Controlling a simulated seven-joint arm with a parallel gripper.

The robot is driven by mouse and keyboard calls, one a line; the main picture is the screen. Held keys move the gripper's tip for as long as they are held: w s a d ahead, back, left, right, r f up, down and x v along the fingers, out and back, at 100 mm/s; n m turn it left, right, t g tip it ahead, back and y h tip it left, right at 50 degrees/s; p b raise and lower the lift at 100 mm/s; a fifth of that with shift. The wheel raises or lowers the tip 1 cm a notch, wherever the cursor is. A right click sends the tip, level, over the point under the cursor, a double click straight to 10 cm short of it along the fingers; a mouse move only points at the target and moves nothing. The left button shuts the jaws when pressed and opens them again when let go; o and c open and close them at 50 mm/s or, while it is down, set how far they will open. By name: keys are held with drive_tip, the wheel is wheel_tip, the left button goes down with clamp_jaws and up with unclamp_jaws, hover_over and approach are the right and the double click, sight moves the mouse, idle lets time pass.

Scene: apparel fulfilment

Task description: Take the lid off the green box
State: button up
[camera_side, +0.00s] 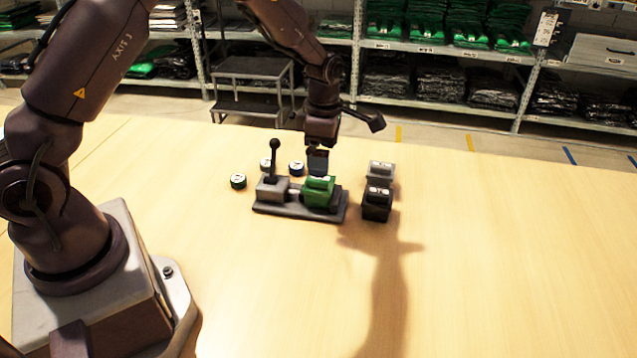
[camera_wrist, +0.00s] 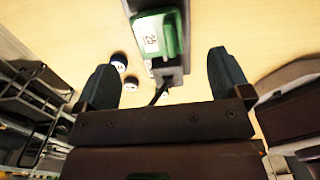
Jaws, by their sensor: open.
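The green box (camera_side: 318,193) with a white label on its top sits in a grey fixture (camera_side: 297,210) on the table. My gripper (camera_side: 317,163) is just above and behind the green box in the side view, pointing down. In the wrist view its two fingers (camera_wrist: 168,80) are wide apart with nothing between them touching. Whether the fingers touch the lid cannot be told from the side view.
A black-knobbed lever (camera_side: 274,160) stands upright on the fixture, left of the green box. A grey box (camera_side: 381,171) and a black box (camera_side: 377,203) stand to the right. Several small round pieces (camera_side: 238,181) lie behind and left. The front table is clear.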

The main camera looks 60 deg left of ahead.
sight(319, 181)
drive_tip(key=f, duration=0.4)
drive_tip(key=a+f, duration=0.1)
drive_tip(key=f, duration=0.1)
drive_tip(key=shift+s+f, duration=0.2)
drive_tip(key=shift+f, duration=0.1)
drive_tip(key=c, duration=1)
